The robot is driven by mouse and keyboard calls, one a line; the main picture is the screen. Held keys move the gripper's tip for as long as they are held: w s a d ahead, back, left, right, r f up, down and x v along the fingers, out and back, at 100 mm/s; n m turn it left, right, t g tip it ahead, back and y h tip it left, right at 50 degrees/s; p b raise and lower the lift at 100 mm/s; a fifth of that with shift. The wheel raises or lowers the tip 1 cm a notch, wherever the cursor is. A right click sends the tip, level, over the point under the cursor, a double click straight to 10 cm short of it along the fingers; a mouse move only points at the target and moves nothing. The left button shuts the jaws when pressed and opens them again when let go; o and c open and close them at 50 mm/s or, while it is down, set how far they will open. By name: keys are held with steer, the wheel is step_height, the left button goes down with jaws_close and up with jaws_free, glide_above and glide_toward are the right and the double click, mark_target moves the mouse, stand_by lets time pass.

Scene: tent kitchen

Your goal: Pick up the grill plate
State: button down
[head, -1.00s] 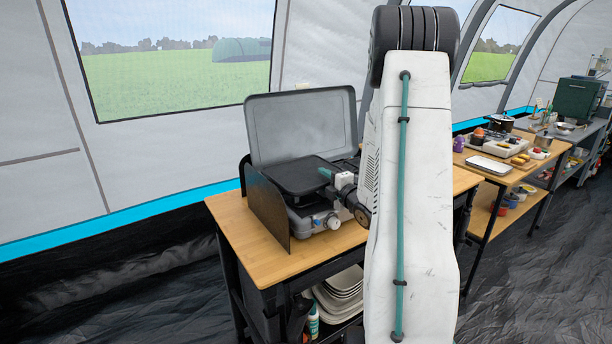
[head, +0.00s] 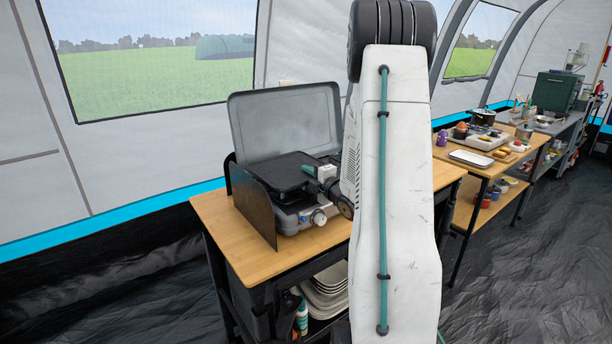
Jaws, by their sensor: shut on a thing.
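The grill plate (head: 286,173) is a flat black plate lying over the camp stove (head: 300,216), which has a raised grey lid (head: 284,122) and dark side panels. My gripper (head: 312,169) is at the plate's right edge, with its teal fingertip showing, and it is shut on the plate. My own white arm link hides the right part of the stove and most of the gripper.
The stove stands on a wooden table (head: 225,222) with plates (head: 328,288) on the shelf below. A dark side panel (head: 252,207) stands close on the plate's left. A second table to the right holds a tray (head: 471,157) and several small items. Dark floor lies open at right.

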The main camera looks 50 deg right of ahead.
steer(key=shift+r, duration=0.6)
step_height(320, 180, up, 2)
steer(key=shift+r, duration=0.1)
steer(key=s+d+r, duration=0.1)
steer(key=s+d, duration=0.8)
steer(key=s, duration=0.4)
steer(key=shift+s, duration=0.25)
